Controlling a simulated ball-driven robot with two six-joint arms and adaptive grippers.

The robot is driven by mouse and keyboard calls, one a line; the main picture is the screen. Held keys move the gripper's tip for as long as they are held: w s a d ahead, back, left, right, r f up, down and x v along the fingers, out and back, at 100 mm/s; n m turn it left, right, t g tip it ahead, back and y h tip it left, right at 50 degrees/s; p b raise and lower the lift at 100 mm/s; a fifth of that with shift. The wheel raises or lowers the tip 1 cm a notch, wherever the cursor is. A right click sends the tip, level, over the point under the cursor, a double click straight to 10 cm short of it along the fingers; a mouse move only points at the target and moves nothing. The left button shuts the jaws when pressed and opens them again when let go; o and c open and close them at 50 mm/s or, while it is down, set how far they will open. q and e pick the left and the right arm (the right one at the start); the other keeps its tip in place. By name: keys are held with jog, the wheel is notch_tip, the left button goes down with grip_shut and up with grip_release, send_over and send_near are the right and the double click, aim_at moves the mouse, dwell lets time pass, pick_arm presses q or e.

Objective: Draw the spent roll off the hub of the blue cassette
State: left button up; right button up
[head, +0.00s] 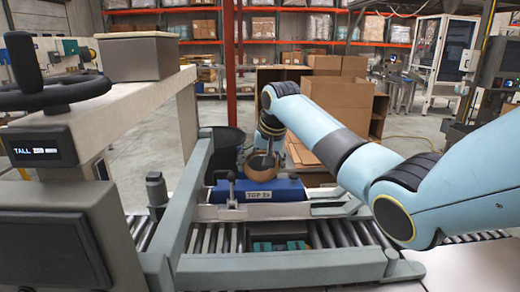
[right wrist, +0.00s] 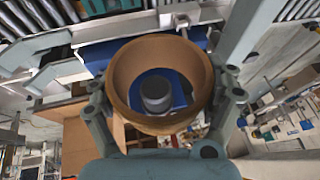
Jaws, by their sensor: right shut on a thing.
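The spent roll (head: 262,169) is a brown, open ring over the blue cassette (head: 289,189), which lies on the roller line with a white "TOP" label on its front. My right gripper (head: 264,157) comes down from above and is shut on the roll. In the right wrist view, the fingers of the right gripper (right wrist: 163,94) press the roll (right wrist: 128,112) from both sides. Through its opening I see the grey hub (right wrist: 156,96) with blue cassette around it. I cannot tell whether the roll still surrounds the hub or is above it. My left gripper is out of view.
A grey frame rail (head: 270,268) crosses in front of the cassette. A small black-knobbed lever (head: 231,184) stands close left of the roll. A black bin (head: 226,148) and cardboard boxes (head: 340,100) are behind. A handwheel stand (head: 50,95) fills the left.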

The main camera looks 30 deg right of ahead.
jog(key=s+a+p, duration=0.1)
jog(key=s+a, duration=0.4)
jog(key=s, duration=0.4)
jog(key=s+a+p, duration=0.1)
jog(key=s+a, duration=0.5)
jog(key=s, duration=0.3)
jog(key=shift+s+p, duration=0.15)
jog(key=shift+p, duration=0.25)
